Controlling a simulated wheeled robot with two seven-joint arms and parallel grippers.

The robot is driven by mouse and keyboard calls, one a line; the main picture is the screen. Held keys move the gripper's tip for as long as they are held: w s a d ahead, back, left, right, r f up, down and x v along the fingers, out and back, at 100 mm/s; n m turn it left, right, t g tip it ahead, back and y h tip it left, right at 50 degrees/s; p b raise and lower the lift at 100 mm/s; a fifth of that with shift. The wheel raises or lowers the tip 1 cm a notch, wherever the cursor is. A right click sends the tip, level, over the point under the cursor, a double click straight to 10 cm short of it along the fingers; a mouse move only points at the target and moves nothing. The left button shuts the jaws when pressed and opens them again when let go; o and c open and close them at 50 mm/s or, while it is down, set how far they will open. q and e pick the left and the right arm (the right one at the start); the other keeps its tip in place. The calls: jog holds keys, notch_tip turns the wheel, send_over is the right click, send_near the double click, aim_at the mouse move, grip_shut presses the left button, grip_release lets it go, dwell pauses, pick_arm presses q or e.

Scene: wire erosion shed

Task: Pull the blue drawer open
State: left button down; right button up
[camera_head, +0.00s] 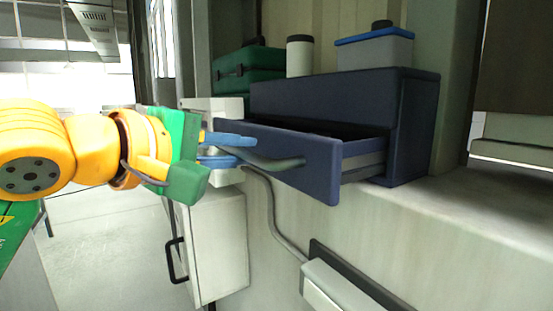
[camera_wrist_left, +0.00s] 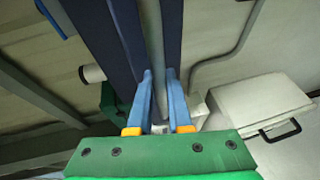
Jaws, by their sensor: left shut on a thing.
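The blue drawer (camera_head: 285,157) is in the head view, in a dark blue drawer box (camera_head: 345,95) on a ledge. It stands partly pulled out, with a dark gap behind its front. A grey bar handle (camera_head: 278,163) runs along the drawer front. My left gripper (camera_head: 240,151) has its blue fingers at the handle's left end. In the left wrist view, the two fingers (camera_wrist_left: 159,85) are shut on the grey handle (camera_wrist_left: 154,45), one on each side. The drawer front (camera_wrist_left: 115,40) shows beside it. My right gripper is not in view.
A green case (camera_head: 245,72), a white canister (camera_head: 299,56) and a grey box with a blue lid (camera_head: 374,50) stand behind or on the drawer box. A white cabinet (camera_head: 217,245) with a black handle hangs below. The ledge (camera_head: 450,195) to the right is clear.

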pick_arm(q)
jog(key=s+a, duration=0.5)
jog(key=a, duration=0.2)
jog(key=shift+s+a+b, duration=0.2)
jog(key=shift+a+b, duration=0.05)
jog(key=shift+b, duration=0.1)
jog(key=c, duration=0.8)
grip_release()
jog(key=shift+w+a, duration=0.1)
jog(key=shift+c, duration=0.2)
jog(key=v, duration=0.7)
jog(key=shift+b, duration=0.35)
